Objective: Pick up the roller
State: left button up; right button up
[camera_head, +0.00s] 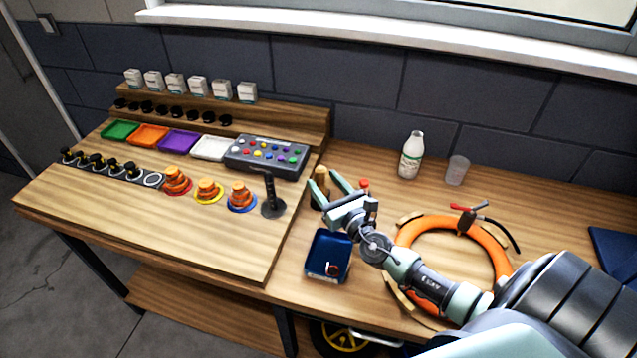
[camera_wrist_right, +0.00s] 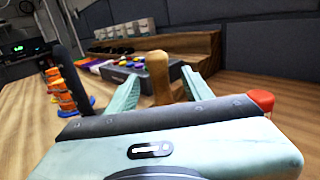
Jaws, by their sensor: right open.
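A light wooden handle (camera_head: 321,175), which looks like the roller's, stands upright on the bench just right of the raised board. It also shows in the right wrist view (camera_wrist_right: 158,75). Its lower end is hidden behind my gripper, so I cannot see the roller's wheel. My right gripper (camera_head: 328,186) is open, its pale green fingers on either side of the handle. In the right wrist view the gripper (camera_wrist_right: 155,90) shows gaps between the handle and both fingers. My left gripper is not in view.
A black upright tool (camera_head: 270,197) stands close left. A red-topped item (camera_head: 365,185) is beside my right gripper. A blue tray (camera_head: 316,272) lies in front, and an orange ring (camera_head: 496,250) lies right. A bottle (camera_head: 411,158) and cup (camera_head: 457,170) stand behind.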

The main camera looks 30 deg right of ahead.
jog(key=shift+w+r, duration=0.2)
jog(key=shift+w, duration=0.3)
jog(key=w, duration=0.4)
jog(key=shift+w+d+f+p, duration=0.1)
jog(key=shift+w+d+p, duration=0.2)
jog(key=shift+p, duration=0.1)
jog(key=shift+s, duration=0.1)
grip_shut()
